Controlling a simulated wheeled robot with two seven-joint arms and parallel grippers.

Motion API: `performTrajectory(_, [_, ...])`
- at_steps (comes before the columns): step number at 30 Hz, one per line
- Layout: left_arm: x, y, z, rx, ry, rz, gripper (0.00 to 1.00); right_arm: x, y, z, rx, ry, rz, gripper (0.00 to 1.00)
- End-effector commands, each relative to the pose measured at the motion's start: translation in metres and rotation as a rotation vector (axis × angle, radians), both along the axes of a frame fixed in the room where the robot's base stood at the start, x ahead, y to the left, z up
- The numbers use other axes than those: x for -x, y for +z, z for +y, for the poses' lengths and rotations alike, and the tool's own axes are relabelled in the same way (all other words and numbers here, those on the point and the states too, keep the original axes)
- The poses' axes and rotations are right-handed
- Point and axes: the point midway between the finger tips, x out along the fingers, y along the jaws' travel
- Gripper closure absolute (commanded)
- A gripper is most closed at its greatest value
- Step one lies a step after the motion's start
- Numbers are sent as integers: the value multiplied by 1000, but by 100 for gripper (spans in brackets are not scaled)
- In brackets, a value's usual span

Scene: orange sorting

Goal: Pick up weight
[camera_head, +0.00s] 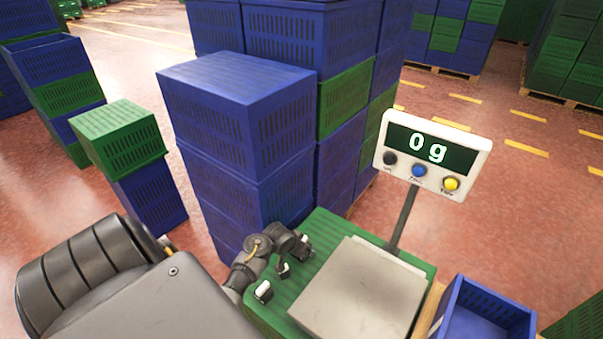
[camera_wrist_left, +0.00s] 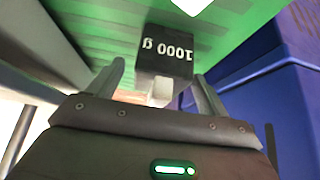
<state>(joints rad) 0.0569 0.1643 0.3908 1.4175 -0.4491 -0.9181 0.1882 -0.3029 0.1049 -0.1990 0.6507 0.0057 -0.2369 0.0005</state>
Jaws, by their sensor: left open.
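A black weight (camera_wrist_left: 165,58) marked "1000 g" shows upside down in the left wrist view, with a pale block-like part at its near end. My left gripper (camera_wrist_left: 163,82) is open, its two fingers on either side of the weight's near end; I cannot tell whether they touch it. In the head view my left gripper (camera_head: 291,252) is over the green crate top (camera_head: 322,228), left of the scale. Small pale-and-dark pieces show close by it, partly hidden. My right gripper is not in view.
The scale's metal plate (camera_head: 362,290) is bare, and its display (camera_head: 430,146) reads 0 g. A tall stack of blue crates (camera_head: 235,130) stands just behind my gripper. An open blue crate (camera_head: 485,315) is right of the scale. A white piece (camera_wrist_left: 192,5) lies beyond the weight.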

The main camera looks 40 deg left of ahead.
Motion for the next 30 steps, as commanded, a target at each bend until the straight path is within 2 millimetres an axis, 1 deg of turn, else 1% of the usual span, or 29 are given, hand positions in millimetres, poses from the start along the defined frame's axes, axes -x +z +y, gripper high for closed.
performTrajectory(1, [-3,-6,1,0,-1,1,22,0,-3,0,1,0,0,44])
performTrajectory(3, [-6,-10,1,0,0,-1,22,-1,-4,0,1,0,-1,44])
performTrajectory(11, [-7,-11,1,-1,1,0,22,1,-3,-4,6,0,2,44])
performTrajectory(14, [-7,-11,1,-1,1,0,34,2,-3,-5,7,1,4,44])
performTrajectory(27, [-7,-11,1,-1,1,0,91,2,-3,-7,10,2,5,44])
performTrajectory(29, [-7,-11,1,-1,1,0,99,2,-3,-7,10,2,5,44])
performTrajectory(30, [-7,-11,1,-1,1,0,100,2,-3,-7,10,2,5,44])
